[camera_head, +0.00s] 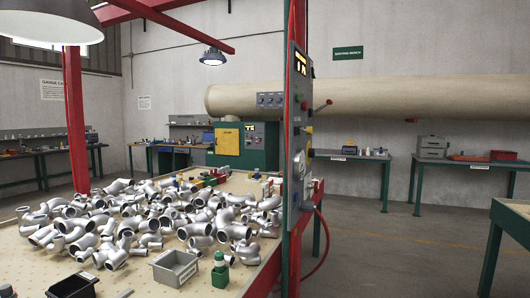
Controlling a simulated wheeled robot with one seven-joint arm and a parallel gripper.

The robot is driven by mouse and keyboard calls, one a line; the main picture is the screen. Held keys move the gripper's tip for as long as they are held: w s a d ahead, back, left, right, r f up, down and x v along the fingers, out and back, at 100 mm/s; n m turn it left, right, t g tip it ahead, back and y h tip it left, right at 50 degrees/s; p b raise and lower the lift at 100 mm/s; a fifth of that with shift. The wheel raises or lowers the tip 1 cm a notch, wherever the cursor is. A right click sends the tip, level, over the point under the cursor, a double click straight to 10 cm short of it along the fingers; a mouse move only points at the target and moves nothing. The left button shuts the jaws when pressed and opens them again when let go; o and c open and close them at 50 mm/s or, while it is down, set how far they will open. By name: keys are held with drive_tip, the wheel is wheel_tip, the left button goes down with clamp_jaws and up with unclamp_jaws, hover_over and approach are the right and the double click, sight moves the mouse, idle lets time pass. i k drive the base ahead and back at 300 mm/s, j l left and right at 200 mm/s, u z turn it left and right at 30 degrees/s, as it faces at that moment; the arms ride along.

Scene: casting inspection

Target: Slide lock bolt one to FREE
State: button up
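I cannot make out a lock bolt or a FREE marking in this view. The red post carries a control panel (297,135) seen nearly edge-on, with several knobs. Small red, green and yellow fixtures (213,177) stand at the far side of the casting table, too small to read. More of them show beside the post, partly hidden by it. My gripper is not in view.
The table (150,283) is heaped with silver pipe castings (165,212). A red hose (318,245) hangs by the post. The floor (400,250) to the right is open.

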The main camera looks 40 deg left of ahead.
sight(309, 130)
drive_tip(key=i+u, duration=0.4)
drive_tip(key=i+l+u, duration=0.15)
drive_tip(key=u, duration=0.2)
drive_tip(key=i+l+u, duration=0.25)
drive_tip(key=u, duration=0.15)
drive_tip(key=i+l+u, duration=0.25)
drive_tip(key=u, duration=0.15)
